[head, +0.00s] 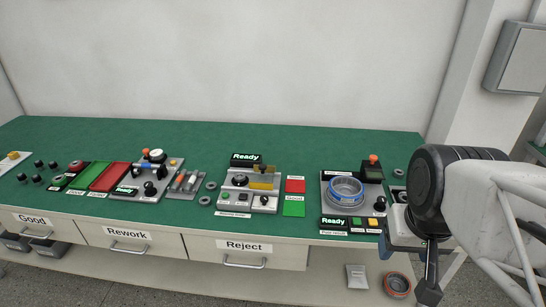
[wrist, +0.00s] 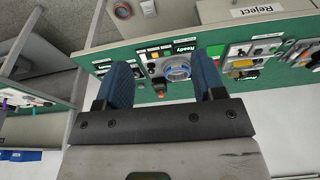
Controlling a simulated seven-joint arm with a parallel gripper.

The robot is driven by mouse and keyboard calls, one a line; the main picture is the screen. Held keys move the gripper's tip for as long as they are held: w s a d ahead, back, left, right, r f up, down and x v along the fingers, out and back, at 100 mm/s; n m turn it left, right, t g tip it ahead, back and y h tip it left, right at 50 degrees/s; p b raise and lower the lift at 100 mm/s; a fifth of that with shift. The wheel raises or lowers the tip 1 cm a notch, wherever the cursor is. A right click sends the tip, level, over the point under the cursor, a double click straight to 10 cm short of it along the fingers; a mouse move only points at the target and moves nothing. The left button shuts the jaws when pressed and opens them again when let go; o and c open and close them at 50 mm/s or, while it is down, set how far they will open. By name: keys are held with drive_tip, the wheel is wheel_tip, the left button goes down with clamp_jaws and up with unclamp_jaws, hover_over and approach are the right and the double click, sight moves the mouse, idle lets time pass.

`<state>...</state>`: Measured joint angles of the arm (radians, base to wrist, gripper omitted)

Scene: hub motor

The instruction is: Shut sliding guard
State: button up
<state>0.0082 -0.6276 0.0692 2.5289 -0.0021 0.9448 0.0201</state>
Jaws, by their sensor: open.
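A yellow see-through panel (head: 262,178), which looks like the sliding guard, stands on the grey middle station (head: 233,201) under a green "Ready" display. In the wrist view the yellow panel (wrist: 243,64) is small, at the right. I cannot tell its exact slide position. My gripper (head: 429,290) hangs at the lower right in the head view, in front of the bench edge and well away from the panel. In the wrist view my gripper (wrist: 163,80) shows two blue fingers spread wide with nothing held between them.
Right of the middle station are a red pad (head: 296,185), a green pad (head: 293,207) and a press station with a blue ring (head: 346,188). A fixture with a white dial (head: 157,156) stands left. Drawers (head: 245,249) line the front. The green bench top behind is clear.

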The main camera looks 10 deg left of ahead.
drive_tip(key=shift+w+a, duration=0.3)
drive_tip(key=shift+w, duration=0.25)
drive_tip(key=c, duration=0.5)
drive_tip(key=w, duration=0.1)
drive_tip(key=w+a+m+y, duration=0.1)
drive_tip(key=w+g, duration=0.1)
drive_tip(key=shift+a+f+m, duration=0.25)
drive_tip(key=shift+a+m, duration=0.05)
clamp_jaws()
drive_tip(key=w+a+f+m+g+y, duration=0.2)
drive_tip(key=w+a+m+y, duration=0.2)
drive_tip(key=w, duration=0.6)
drive_tip(key=w+a+f+m+g+y, duration=0.1)
drive_tip(key=w+a+f+m+y, duration=0.3)
drive_tip(key=w, duration=0.5)
drive_tip(key=w+a+f+m+t+y, duration=0.1)
drive_tip(key=w+f+m, duration=0.4)
drive_tip(key=w, duration=0.7)
drive_tip(key=w+a+f+m+t+y, duration=0.2)
drive_tip(key=w+f+y, duration=0.4)
drive_tip(key=w, duration=0.7)
wheel_tip(320, 180, down, 2)
drive_tip(key=m+t, duration=0.1)
drive_tip(key=m, duration=0.1)
drive_tip(key=shift+a+f+m, duration=0.25)
drive_tip(key=shift+a+m, duration=0.05)
drive_tip(key=shift+m, duration=0.1)
